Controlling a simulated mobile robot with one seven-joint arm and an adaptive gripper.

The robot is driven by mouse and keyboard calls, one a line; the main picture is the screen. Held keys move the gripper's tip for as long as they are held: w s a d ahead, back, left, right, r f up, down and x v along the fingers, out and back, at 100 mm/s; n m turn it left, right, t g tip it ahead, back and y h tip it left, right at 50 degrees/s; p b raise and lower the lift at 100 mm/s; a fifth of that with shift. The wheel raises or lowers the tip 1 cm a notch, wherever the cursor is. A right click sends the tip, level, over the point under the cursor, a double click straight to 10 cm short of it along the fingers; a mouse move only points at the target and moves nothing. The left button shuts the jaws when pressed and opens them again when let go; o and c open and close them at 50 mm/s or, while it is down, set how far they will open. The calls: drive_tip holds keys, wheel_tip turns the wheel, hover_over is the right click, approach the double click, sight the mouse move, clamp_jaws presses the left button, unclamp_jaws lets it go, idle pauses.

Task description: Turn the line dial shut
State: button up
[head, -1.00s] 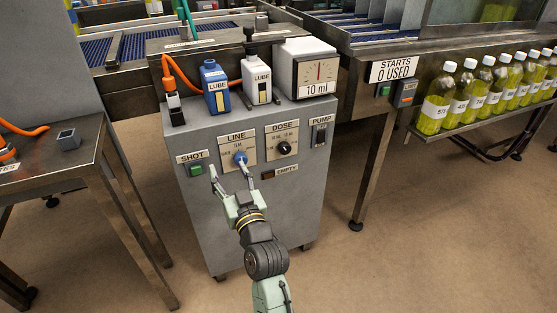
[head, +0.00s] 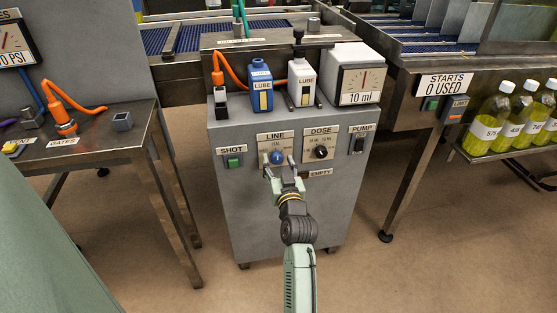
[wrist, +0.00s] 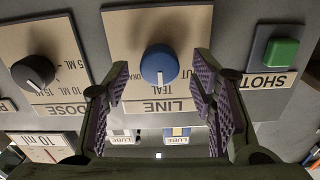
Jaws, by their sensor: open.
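The LINE dial (head: 277,157) is a round blue knob on a beige plate on the front of the grey cabinet (head: 290,220). In the wrist view, which is upside down, the blue dial (wrist: 159,64) sits at the top middle with a pale mark on its lower part. My gripper (head: 279,165) is in front of the dial in the head view. In the wrist view my gripper (wrist: 165,85) is open, with one purple-padded finger to each side below the dial. The dial lies beyond the fingertips, and nothing is between the pads. Whether a finger touches the plate cannot be told.
The black DOSE dial (head: 320,152) is right of the LINE dial. The green SHOT button (head: 233,162) is to the left and the PUMP switch (head: 359,144) to the far right. Blue (head: 261,86) and white (head: 301,82) LUBE bottles stand on top beside a 10 ml gauge (head: 361,84).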

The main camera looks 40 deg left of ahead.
drive_tip(key=shift+w+a, duration=0.25)
drive_tip(key=shift+c, duration=0.3)
drive_tip(key=c, duration=1.1)
